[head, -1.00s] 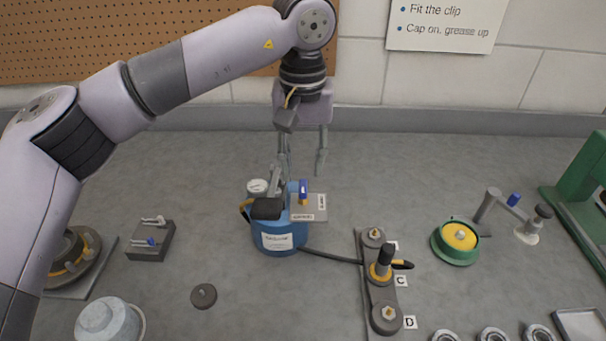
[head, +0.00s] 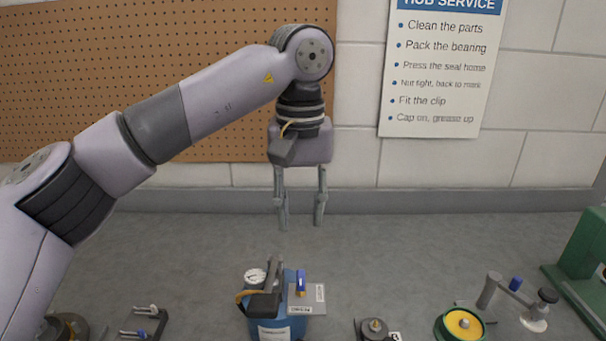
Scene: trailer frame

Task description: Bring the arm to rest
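My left arm comes in from the left and reaches across the upper middle of the head view. Its gripper (head: 301,222) hangs pointing down, with two grey fingers spread apart and nothing between them. It is open, above and behind the blue canister (head: 272,328), apart from it. The canister has a gauge, a black handle and a small plate with a blue-topped valve (head: 301,283). My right gripper is not in view.
A yellow-topped green part (head: 461,323) and a grey crank-like piece (head: 512,298) stand at the right. A green machine (head: 583,250) is at the far right. A small block with levers (head: 145,324) is at lower left. The back of the bench is clear. A sign (head: 440,65) hangs on the wall.

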